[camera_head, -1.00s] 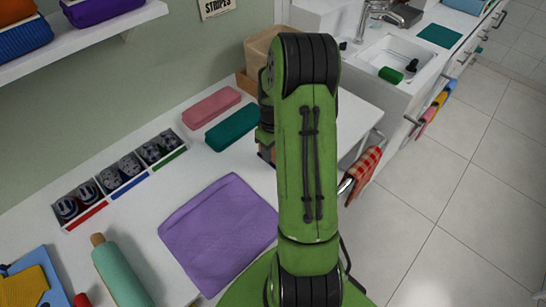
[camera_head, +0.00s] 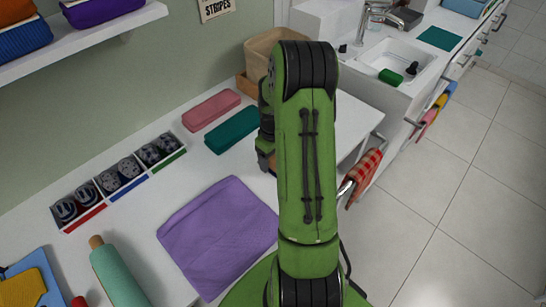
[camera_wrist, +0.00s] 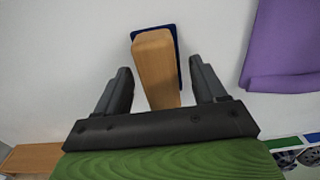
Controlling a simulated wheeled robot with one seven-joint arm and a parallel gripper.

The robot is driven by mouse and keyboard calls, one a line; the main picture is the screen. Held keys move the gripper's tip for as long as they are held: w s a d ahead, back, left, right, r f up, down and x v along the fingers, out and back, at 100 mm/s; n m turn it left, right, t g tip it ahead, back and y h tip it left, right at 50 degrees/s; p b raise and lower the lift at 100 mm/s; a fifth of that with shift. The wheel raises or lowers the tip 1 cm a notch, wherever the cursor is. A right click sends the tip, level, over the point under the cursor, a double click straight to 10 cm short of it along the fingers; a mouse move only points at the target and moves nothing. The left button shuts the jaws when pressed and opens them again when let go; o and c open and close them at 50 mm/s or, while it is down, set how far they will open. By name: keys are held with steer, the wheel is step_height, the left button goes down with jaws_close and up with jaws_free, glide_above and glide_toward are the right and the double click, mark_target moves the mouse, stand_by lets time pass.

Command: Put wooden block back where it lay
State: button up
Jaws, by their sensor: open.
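The wooden block (camera_wrist: 154,58) is a light brown oblong in the wrist view, with a dark blue layer or piece (camera_wrist: 178,50) showing along its far end and right side. I cannot tell whether this blue part is fixed to it. My gripper (camera_wrist: 160,68) is open, with one dark finger on each side of the block and visible gaps between. The block's near end is partly hidden by the gripper body. In the head view my green arm hides most of the gripper and the block.
A purple cloth (camera_head: 220,232) lies on the white counter, with a teal case (camera_head: 231,130) and a pink case (camera_head: 211,110) behind it. Divided trays (camera_head: 119,178) stand along the wall. A teal roller (camera_head: 117,275) lies front left. A checked towel (camera_head: 363,178) hangs at the right.

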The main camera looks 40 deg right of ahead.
mark_target(273, 157)
steer(key=a+r+p, duration=0.1)
steer(key=a+r, duration=0.2)
steer(key=r, duration=0.6)
steer(key=a+r+p, duration=0.2)
steer(key=r, duration=0.7)
steer(key=s+a+r+t, duration=0.2)
steer(key=s+a+r, duration=0.2)
steer(key=s+a, duration=0.3)
steer(key=s+a+r+t, duration=0.3)
steer(key=s+a, duration=0.5)
steer(key=a, duration=0.3)
steer(key=shift+s+r+t, duration=0.2)
steer(key=shift+r+t, duration=0.1)
steer(key=shift+r, duration=0.4)
